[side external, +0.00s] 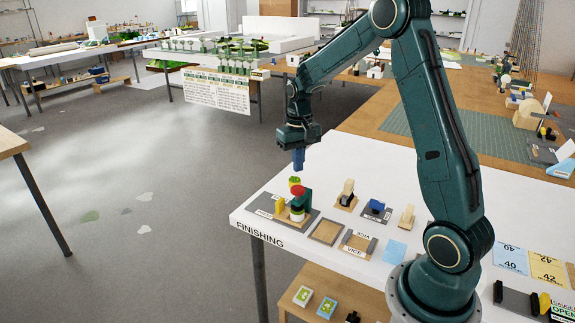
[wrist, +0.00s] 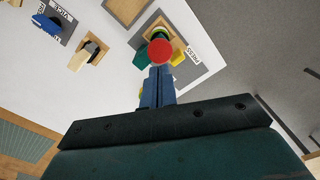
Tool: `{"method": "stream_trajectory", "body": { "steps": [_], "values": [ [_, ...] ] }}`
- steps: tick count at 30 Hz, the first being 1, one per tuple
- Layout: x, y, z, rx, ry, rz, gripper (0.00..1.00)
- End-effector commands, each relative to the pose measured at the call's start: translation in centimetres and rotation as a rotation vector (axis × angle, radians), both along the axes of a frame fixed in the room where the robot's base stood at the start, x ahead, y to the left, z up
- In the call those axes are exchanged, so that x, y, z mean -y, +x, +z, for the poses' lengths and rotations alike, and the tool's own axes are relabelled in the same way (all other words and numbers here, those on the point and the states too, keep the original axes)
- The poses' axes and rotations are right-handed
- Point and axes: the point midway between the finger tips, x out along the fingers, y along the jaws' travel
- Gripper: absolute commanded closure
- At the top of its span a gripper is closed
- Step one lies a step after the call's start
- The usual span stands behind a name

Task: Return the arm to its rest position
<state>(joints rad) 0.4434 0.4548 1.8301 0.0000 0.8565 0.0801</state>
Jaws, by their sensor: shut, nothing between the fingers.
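In the wrist view my gripper (wrist: 158,72) points toward a press (wrist: 159,50) with a red knob. In the side view the press (side external: 299,200) stands on a grey board below my gripper, and a clear gap shows between them.
A light blue card (side external: 395,251) lies nearer my base. Open floor (side external: 150,200) lies to the left.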

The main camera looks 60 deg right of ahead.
Motion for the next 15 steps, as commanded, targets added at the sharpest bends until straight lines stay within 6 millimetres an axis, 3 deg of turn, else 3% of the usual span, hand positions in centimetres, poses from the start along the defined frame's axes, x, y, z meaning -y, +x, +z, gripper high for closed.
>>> {"method": "stream_trajectory", "body": {
  "steps": [8, 15],
  "values": [
    [-1.3, -0.4, 1.8, 0.024, -0.011, 0.027, 1.00],
    [-4.6, -2.1, 5.9, 0.082, -0.036, 0.092, 1.00]
  ]
}}
